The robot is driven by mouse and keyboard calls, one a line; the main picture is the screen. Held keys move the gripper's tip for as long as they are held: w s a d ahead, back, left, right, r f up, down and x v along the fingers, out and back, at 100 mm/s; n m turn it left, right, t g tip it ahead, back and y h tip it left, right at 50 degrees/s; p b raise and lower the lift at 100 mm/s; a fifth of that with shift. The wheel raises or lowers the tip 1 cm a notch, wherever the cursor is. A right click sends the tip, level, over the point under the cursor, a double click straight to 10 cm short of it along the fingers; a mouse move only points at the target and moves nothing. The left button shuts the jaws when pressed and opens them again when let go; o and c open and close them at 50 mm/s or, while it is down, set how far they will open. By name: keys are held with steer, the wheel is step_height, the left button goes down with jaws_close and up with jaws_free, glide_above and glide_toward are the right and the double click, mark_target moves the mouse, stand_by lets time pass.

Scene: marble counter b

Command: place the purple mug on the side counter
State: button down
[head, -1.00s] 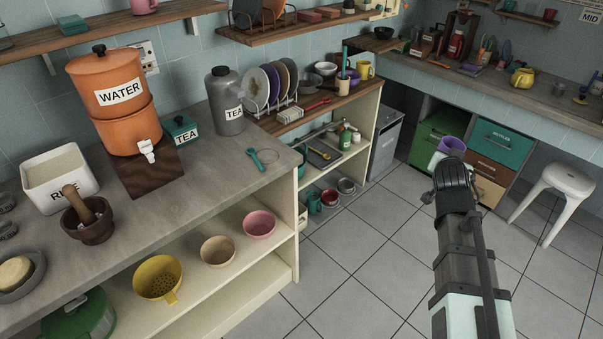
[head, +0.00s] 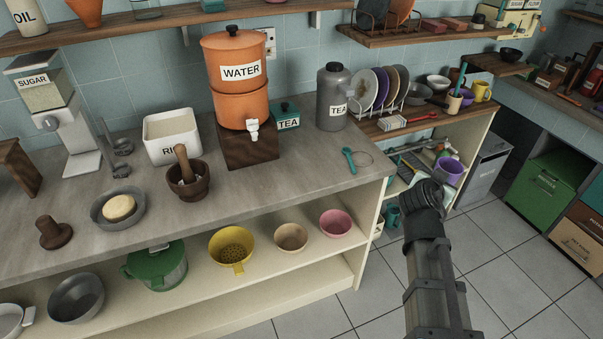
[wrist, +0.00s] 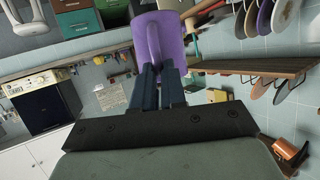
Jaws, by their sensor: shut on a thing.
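The purple mug (head: 449,173) is held out beyond the end of my arm, in front of the lower shelves at the counter's right end in the head view. In the wrist view the purple mug (wrist: 172,45) is at the top centre, with my gripper (wrist: 160,72) shut on it, the fingertips at its handle side. In the head view my gripper (head: 430,192) is largely hidden behind my own wrist. The grey counter top (head: 290,175) spans the left and middle. A wooden-topped section (head: 405,128) continues to its right.
On the grey top stand an orange water dispenser (head: 240,80), a grey tea canister (head: 333,97), a rice box (head: 172,135) and a mortar (head: 188,178). A teal spoon (head: 349,160) lies near the right edge. Plates (head: 381,87) and a yellow mug (head: 482,91) occupy the wooden top.

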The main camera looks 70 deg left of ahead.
steer(key=s+a+n, duration=0.1)
steer(key=s+a, duration=0.7)
steer(key=s, duration=0.5)
steer(key=s+a+n+g+y, duration=0.1)
steer(key=s+a+n+y, duration=0.15)
steer(key=s, duration=1.95)
steer(key=s+a+n+g+y, duration=0.1)
steer(key=s+a, duration=0.2)
steer(key=s, duration=1.8)
steer(key=shift+w+a+r+x, duration=0.15)
steer(key=shift+r+x, duration=0.4)
steer(key=shift+x, duration=2.4)
steer(key=shift+a+r+x, duration=0.25)
steer(key=shift+r+x, duration=0.25)
steer(key=shift+x, duration=2.4)
steer(key=shift+w+a+r+x, duration=0.15)
steer(key=shift+r+x, duration=0.4)
steer(key=shift+x, duration=2.4)
steer(key=c, duration=1.2)
jaws_free()
